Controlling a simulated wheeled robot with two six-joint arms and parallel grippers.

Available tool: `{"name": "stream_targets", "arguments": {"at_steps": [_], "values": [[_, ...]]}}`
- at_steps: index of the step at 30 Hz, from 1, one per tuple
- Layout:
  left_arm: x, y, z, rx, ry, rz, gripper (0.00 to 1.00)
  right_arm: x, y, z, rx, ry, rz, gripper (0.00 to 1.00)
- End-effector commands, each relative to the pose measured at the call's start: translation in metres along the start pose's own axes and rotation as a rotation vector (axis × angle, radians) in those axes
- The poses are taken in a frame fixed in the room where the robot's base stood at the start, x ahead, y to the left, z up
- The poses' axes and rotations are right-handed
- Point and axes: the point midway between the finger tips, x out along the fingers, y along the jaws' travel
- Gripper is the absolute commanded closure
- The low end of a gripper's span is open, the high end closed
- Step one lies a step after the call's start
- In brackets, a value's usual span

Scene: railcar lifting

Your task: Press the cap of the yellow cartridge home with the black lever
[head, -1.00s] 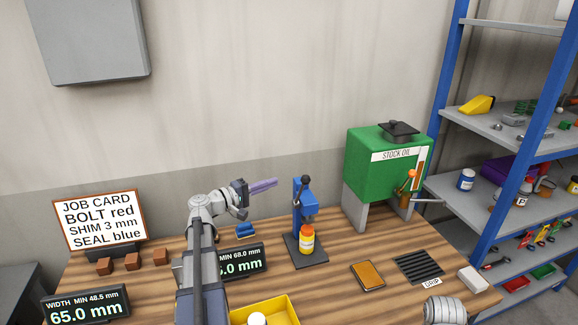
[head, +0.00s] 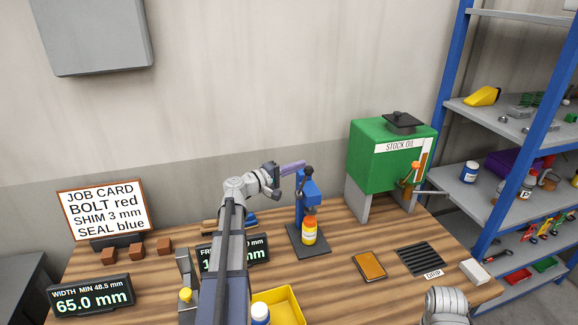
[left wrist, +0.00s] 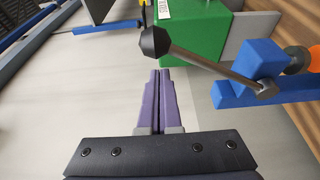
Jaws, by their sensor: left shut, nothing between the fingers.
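My right gripper is not visible.
A green stock oil tank (head: 385,160) stands behind, right of the press. A brown pad (head: 369,265) and a black grille (head: 421,259) lie to the right. A yellow tray (head: 290,303) is in front. A job card (head: 102,210) and displays stand left. Shelving (head: 520,205) is at right.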

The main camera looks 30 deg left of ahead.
Motion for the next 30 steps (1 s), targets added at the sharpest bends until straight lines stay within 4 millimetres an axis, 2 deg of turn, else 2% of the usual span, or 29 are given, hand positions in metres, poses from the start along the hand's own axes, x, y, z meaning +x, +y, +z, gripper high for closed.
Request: {"name": "stream_targets", "arguments": {"at_steps": [1, 6, 20, 26, 30], "values": [[-0.003, 0.000, 0.008, 0.000, 0.000, 0.000, 1.00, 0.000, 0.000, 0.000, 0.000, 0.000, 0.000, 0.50], [-0.006, 0.000, 0.016, 0.000, 0.000, 0.000, 1.00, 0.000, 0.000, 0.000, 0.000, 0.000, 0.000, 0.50], [-0.006, -0.001, 0.018, 0.004, 0.000, 0.002, 1.00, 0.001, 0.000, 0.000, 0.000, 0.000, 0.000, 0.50], [-0.010, -0.010, 0.028, 0.054, -0.001, 0.021, 1.00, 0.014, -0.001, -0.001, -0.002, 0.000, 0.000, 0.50], [-0.016, -0.022, 0.043, 0.136, -0.001, 0.051, 1.00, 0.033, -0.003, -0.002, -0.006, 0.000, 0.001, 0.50]]}}
